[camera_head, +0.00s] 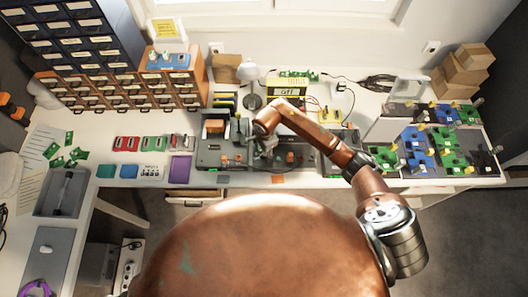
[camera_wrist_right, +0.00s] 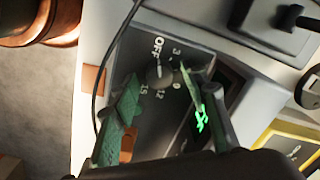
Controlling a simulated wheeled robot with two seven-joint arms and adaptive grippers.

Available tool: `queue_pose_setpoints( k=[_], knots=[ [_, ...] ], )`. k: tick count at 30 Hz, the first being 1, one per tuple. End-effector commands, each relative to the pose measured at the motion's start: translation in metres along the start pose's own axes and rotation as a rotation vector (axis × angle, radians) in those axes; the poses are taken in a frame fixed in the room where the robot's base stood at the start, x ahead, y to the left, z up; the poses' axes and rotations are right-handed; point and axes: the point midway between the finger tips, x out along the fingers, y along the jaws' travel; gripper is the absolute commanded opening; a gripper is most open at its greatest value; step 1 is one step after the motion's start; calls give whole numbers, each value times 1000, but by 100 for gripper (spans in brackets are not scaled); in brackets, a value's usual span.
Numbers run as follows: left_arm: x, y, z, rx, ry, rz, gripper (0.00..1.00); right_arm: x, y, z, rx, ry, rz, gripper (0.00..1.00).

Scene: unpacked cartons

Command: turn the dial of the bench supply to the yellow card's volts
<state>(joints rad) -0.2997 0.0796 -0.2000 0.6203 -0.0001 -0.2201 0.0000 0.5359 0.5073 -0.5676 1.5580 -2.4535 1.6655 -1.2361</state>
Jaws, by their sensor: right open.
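The bench supply (camera_wrist_right: 203,58) shows in the right wrist view as a dark panel with a round dial (camera_wrist_right: 160,76). White marks around the dial include OFF, 3, 12 and 15. Its pointer seems to face OFF, but this is hard to tell. Green lit characters (camera_wrist_right: 201,118) show beside it, partly behind a finger. My right gripper (camera_wrist_right: 158,80) is open, its two green fingers on either side of the dial; contact cannot be told. In the head view this gripper (camera_head: 265,150) is over the bench equipment. A yellow card (camera_head: 167,29) stands on the drawers, its writing too small to read. My left gripper is out of view.
Drawer cabinets (camera_head: 125,92) stand at the back left. A yellow-edged box (camera_head: 288,85) and a lamp (camera_head: 251,74) are behind the equipment. Circuit boards (camera_head: 418,150) crowd the right side. A cable (camera_wrist_right: 111,62) passes left of the dial in the wrist view.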

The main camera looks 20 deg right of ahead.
Motion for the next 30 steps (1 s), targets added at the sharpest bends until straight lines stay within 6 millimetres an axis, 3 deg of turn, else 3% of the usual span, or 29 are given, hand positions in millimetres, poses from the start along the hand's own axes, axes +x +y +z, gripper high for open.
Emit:
queue_pose_setpoints(
  k=[2, 19, 30],
  knots=[
    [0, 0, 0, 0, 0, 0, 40, 0, 0, 0, 0, 0, 0, 40],
    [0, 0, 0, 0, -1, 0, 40, 0, 0, 0, 0, -1, 1, 1],
    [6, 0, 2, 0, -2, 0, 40, 1, 0, -1, 54, 5, 1, 0]
  ],
)
